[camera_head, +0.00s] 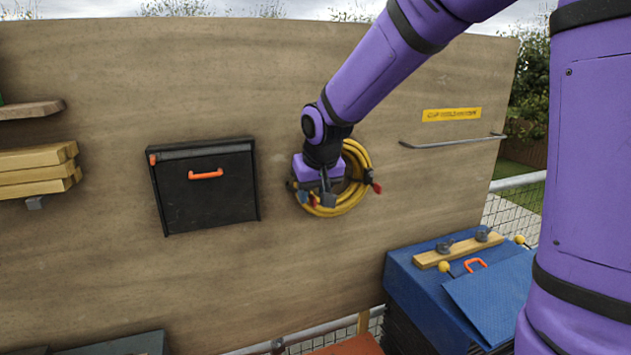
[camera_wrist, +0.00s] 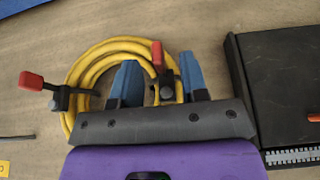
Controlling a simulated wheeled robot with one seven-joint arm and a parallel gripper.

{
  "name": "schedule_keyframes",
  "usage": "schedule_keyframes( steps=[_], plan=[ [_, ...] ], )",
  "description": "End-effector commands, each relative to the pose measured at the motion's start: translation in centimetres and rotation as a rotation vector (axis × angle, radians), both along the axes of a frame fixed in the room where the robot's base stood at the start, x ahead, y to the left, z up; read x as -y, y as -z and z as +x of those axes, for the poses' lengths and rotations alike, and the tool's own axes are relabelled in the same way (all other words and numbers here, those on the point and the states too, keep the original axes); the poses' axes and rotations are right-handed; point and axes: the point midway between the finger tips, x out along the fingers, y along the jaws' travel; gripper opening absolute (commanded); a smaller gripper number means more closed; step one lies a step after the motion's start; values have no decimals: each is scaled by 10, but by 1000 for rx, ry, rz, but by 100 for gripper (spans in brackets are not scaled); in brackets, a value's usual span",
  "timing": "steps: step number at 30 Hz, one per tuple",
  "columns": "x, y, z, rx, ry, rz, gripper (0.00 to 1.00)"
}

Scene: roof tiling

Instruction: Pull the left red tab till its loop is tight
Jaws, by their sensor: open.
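A coiled yellow hose (camera_head: 352,202) hangs on the plywood wall, held by two dark loops with red tabs. The left red tab (camera_head: 312,201) shows beside my gripper (camera_head: 327,196); the right red tab (camera_head: 377,188) sticks out at the coil's right. The wrist view is turned over, so the left tab (camera_wrist: 157,52) lies to the right there and the other tab (camera_wrist: 31,81) to the left. My gripper (camera_wrist: 158,72) is open, with the left tab and its dark buckle (camera_wrist: 163,88) appearing between its blue fingers. I cannot tell whether they touch. My wrist hides part of the coil.
A black box (camera_head: 207,190) with an orange handle is on the wall left of the coil. A metal rail (camera_head: 452,142) runs under a yellow sign (camera_head: 451,114) at right. A blue case (camera_head: 420,290) stands below right. Planks (camera_head: 38,158) sit far left.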

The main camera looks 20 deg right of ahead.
Motion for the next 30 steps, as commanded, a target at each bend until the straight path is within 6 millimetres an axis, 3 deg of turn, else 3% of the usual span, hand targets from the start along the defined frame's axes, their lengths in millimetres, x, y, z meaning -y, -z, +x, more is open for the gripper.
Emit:
schedule_keyframes(
  steps=[11,16,17,30],
  plan=[
    [0,5,2,0,0,0,40],
    [0,4,2,0,0,0,4],
    [0,4,2,0,0,0,0],
    [0,4,-4,1,-1,0,0]
  ],
)
